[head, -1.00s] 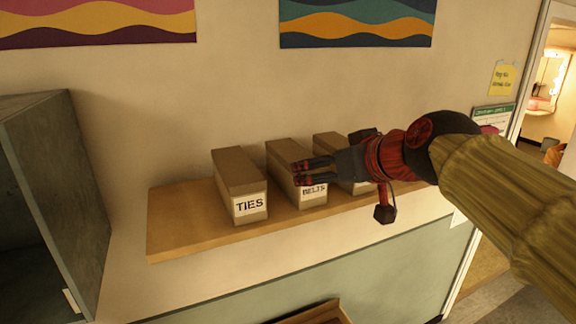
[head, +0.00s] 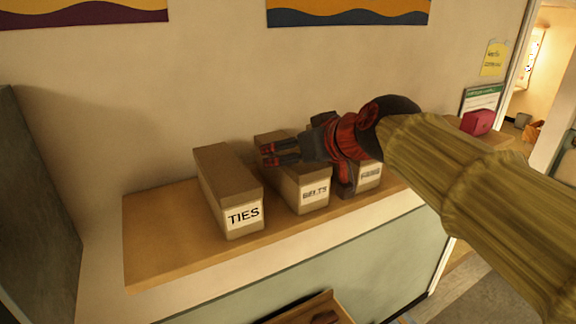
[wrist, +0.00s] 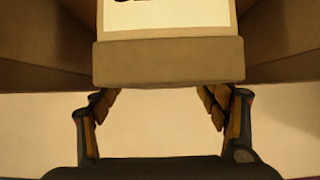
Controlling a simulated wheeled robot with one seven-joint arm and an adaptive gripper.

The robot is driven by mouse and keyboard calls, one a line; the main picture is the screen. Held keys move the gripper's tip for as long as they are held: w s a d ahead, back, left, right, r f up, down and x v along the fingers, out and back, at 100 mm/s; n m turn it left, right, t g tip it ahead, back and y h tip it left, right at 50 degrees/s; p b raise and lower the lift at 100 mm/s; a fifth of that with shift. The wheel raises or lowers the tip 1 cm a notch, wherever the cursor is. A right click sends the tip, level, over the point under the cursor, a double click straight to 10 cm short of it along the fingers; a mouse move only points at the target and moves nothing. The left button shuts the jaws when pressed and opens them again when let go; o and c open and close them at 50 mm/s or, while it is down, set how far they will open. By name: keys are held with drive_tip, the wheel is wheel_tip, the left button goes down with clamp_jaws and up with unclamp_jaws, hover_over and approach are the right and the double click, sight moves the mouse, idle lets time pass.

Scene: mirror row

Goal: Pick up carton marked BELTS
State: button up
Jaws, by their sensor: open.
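The carton marked BELTS (head: 315,192) is a long tan box on a wooden shelf, its white label facing out. It stands between the TIES carton (head: 243,218) and a third carton (head: 369,177) whose label I cannot read. My gripper (head: 266,154) is open, its fingers pointing left over the top of the BELTS carton; part of that carton is hidden behind it. In the wrist view my gripper's fingers (wrist: 160,105) show spread apart below a tan carton end (wrist: 168,62). The white label above that end is cut off by the frame. I cannot tell whether the fingers touch the carton.
The wooden shelf (head: 150,245) has bare room left of the TIES carton. A dark grey cabinet (head: 35,190) stands at the left. A wooden tray (head: 300,312) lies below the shelf.

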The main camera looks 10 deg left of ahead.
drive_tip(key=p+x, duration=0.1)
drive_tip(key=x, duration=0.4)
drive_tip(key=shift+s+a, duration=0.2)
drive_tip(key=shift+a, duration=0.05)
drive_tip(key=shift+s, duration=0.1)
drive_tip(key=shift+c, duration=0.2)
drive_tip(key=c, duration=1.4)
